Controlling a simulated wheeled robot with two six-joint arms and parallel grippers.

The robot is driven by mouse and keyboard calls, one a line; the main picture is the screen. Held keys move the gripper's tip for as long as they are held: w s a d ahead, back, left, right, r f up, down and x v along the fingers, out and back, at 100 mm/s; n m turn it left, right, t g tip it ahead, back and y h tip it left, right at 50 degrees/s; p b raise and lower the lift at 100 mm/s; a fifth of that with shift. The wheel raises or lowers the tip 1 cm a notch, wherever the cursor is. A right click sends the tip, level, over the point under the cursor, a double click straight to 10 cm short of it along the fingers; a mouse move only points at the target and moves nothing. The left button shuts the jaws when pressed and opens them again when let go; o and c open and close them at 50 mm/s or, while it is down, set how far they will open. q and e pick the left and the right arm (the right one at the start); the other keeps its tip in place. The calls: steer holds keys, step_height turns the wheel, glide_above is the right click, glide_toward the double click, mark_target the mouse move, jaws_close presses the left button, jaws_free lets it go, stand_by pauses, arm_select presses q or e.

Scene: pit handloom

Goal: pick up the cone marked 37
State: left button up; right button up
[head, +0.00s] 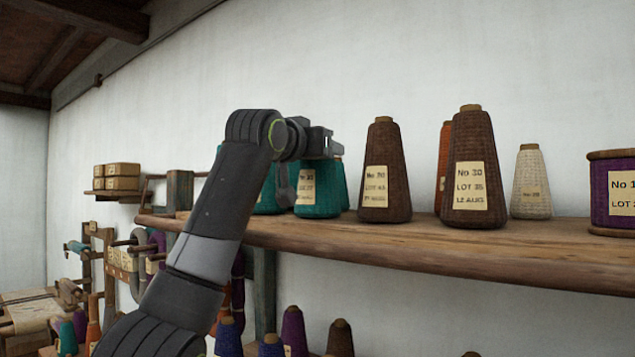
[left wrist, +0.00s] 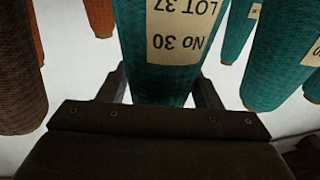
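A teal cone with a cream label reading "No 30, LOT 37" is upside down in the left wrist view (left wrist: 165,75), running down the middle between my left gripper's fingers (left wrist: 162,88). Its narrow top is hidden behind the gripper body. The fingers are spread, one on each side of the cone; I cannot tell whether either touches it. In the head view a labelled teal cone (head: 318,200) stands on the wooden shelf, with my left gripper (head: 328,142) at its top, partly covering it. My right gripper is not in view.
The wooden shelf (head: 430,240) also holds teal cones close by, a brown cone (head: 385,150) to the right, another brown cone (head: 472,140), an orange cone (head: 444,150), a cream cone (head: 531,175) and a purple spool (head: 600,200). More cones stand below.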

arm_select(q)
steer(key=c, duration=1)
steer(key=shift+r, duration=0.1)
